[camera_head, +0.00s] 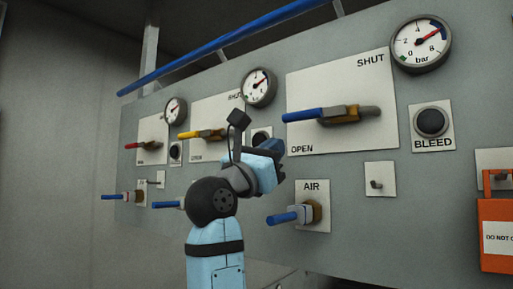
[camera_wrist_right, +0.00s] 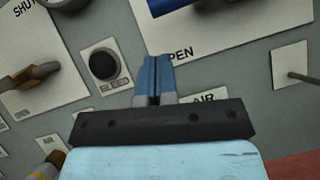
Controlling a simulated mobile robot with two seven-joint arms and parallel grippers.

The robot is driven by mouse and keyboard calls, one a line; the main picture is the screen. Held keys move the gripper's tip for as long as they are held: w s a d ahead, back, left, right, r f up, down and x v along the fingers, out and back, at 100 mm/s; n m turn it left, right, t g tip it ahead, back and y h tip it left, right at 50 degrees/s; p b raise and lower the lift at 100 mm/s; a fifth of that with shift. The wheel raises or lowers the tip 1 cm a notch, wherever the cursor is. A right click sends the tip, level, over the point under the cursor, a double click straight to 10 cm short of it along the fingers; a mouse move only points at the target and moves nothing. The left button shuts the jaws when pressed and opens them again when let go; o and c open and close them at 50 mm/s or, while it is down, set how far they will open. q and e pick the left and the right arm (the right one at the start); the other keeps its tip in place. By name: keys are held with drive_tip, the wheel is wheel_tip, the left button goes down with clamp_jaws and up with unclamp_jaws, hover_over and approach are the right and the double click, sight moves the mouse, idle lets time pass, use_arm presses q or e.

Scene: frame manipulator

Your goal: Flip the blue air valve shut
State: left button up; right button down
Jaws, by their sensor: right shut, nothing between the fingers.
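A small valve with a blue handle (camera_head: 287,217) sits on a white plate labelled AIR (camera_head: 311,187) low on the panel; its handle points left. A larger blue handle (camera_head: 305,114) is above it on an OPEN/SHUT plate and also lies pointing left. My left gripper is not in view.
Red and yellow handles (camera_head: 200,134) and smaller blue handles (camera_head: 168,205) are to the left. A black BLEED button (camera_head: 431,122), a gauge (camera_head: 420,42) and an orange tagged lockout (camera_head: 497,230) are to the right. A blue pipe (camera_head: 215,45) runs above the panel.

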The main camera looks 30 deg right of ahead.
sight(310, 114)
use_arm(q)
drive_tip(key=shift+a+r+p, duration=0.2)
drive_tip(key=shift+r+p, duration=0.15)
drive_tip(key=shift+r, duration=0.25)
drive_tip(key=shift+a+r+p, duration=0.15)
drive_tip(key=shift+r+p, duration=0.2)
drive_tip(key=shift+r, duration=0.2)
use_arm(e)
drive_tip(key=r, duration=0.3)
drive_tip(key=shift+s+d+r, duration=0.15)
drive_tip(key=shift+s+d, duration=0.05)
drive_tip(key=shift+s, duration=0.05)
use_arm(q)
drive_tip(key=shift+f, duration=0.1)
use_arm(e)
drive_tip(key=shift+d, duration=0.15)
